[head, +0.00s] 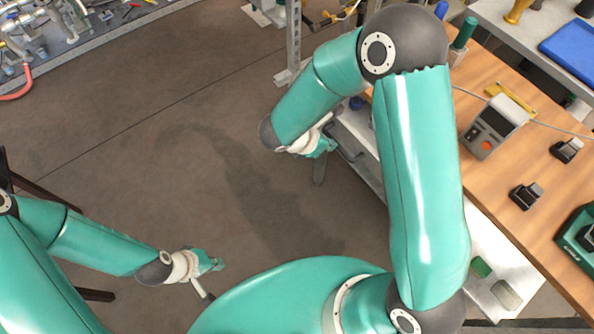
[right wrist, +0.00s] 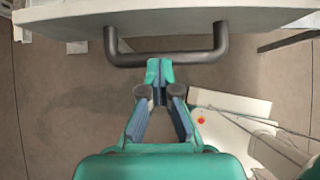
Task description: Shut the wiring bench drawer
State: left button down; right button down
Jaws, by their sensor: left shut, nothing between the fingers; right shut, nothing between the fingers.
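The wiring bench (head: 530,110) has a wooden top at the right of the head view. A pale drawer front (head: 368,168) juts out past its edge, so the drawer stands open. Its dark bar handle (right wrist: 166,59) crosses the top of the right wrist view, below the drawer front (right wrist: 200,17). My right gripper (head: 319,178) is shut and empty beside the handle. Its fingertips (right wrist: 159,68) overlap the handle's lower edge; I cannot tell whether they touch. My right arm hides much of the drawer. My left gripper (head: 207,295) is shut and empty, low over the floor, far from the drawer.
A pale surface (head: 475,235) holding a green piece (head: 481,267) and a grey piece (head: 506,294) shows right of my arm. A metal post (head: 293,40) stands at the back. A grey meter (head: 492,127) sits on the bench. The floor (head: 150,165) between my arms is clear.

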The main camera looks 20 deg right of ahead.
jog(key=b, duration=0.2)
send_near(362, 123)
jog(key=d+f, duration=0.1)
jog(key=s+d+f, duration=0.1)
jog(key=d+f, duration=0.1)
jog(key=shift+s, duration=0.3)
jog(key=shift+d, duration=0.2)
